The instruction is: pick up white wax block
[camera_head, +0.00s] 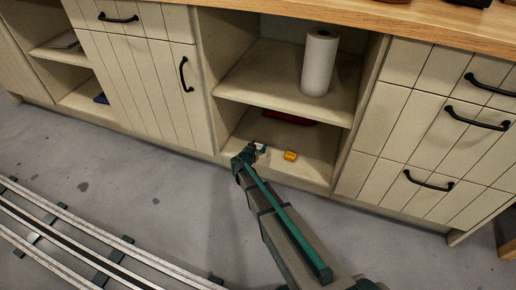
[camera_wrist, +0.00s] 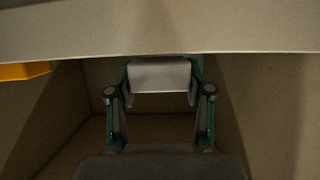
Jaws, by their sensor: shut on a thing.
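The white wax block (camera_wrist: 160,76) is a pale block between the two fingers of my gripper (camera_wrist: 160,92) in the wrist view. The fingers are shut on it, one at each side. In the head view my gripper (camera_head: 253,152) is at the front of the lower compartment of the open cabinet. A small pale part of the white wax block (camera_head: 261,147) shows at its tip there; the rest is hidden or too small to tell. I cannot tell whether the block touches the shelf.
A yellow-orange block (camera_head: 290,155) lies right of my gripper on the lower shelf (camera_head: 308,170). A dark red item (camera_head: 289,117) lies further back. The middle shelf (camera_head: 270,85) above holds a white paper roll (camera_head: 319,62). Cabinet walls stand on both sides.

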